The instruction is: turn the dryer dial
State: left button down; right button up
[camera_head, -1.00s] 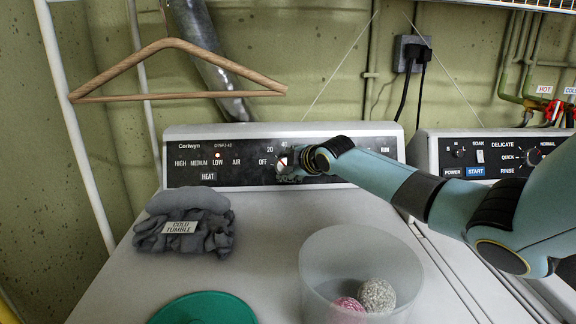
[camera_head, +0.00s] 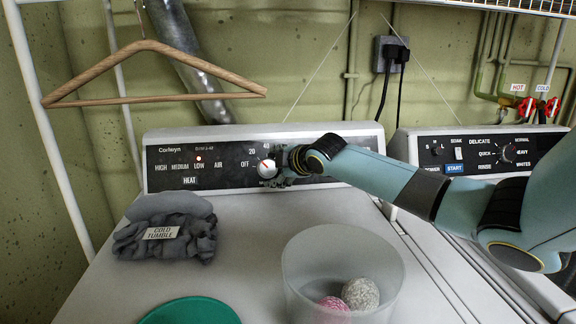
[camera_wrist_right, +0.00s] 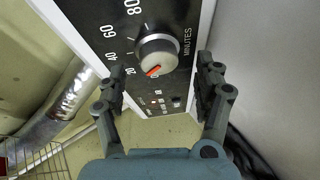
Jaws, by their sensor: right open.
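The dryer dial (camera_head: 267,169) is a round pale knob with a red pointer on the dryer's black panel (camera_head: 330,140). In the wrist view the dial (camera_wrist_right: 157,53) has its pointer toward the low end of the MINUTES scale, around OFF and 20. My right gripper (camera_head: 280,166) is at the dial, just to its right in the head view. In the wrist view the right gripper (camera_wrist_right: 161,72) is open, one finger on each side of the dial, with visible gaps and no clear contact. My left gripper is not in view.
A grey cloth pile (camera_head: 165,228) labelled COLD TUMBLE, a clear tub (camera_head: 310,265) with two balls and a green lid (camera_head: 190,311) stand on the dryer top (camera_head: 245,255). A wooden hanger (camera_head: 155,98) hangs at left. The washer panel (camera_head: 480,153) is at right.

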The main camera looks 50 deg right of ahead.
jog(key=v, duration=0.8)
jog(key=shift+s, duration=0.35)
